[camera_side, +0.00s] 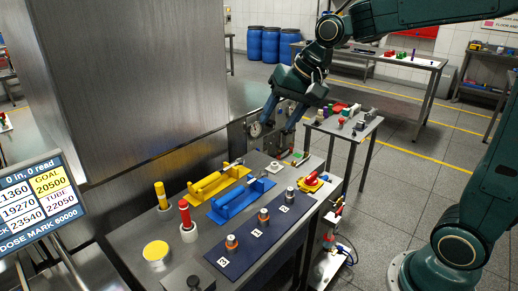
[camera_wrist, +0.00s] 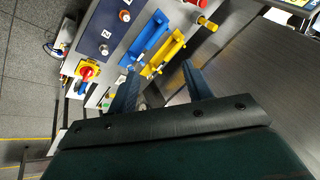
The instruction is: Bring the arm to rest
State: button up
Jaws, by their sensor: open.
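My gripper (camera_side: 282,117) hangs in the air above the far end of the metal bench, with its blue fingers pointing down. The fingers are apart and nothing shows between them. In the wrist view my gripper (camera_wrist: 160,90) also shows its two fingers spread. My arm reaches in from the upper right of the side view. A yellow tray (camera_side: 215,185) and a blue tray (camera_side: 240,202) lie on the bench below and to the left of the gripper.
A dark blue numbered mat (camera_side: 262,236) holds several metal cylinders. A red and a yellow cylinder stand upright at left. A tall metal cabinet (camera_side: 130,80) rises beside the bench. A small side table (camera_side: 345,130) with small items stands behind. A red-yellow switch (camera_side: 312,182) sits at the bench's right edge.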

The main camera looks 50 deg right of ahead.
jog(key=s+f+n+h, duration=0.1)
jog(key=s+n, duration=0.5)
jog(key=s, duration=1.5)
jog(key=shift+f+n+h, duration=0.3)
jog(key=shift+f+n, duration=0.1)
jog(key=shift+f, duration=0.05)
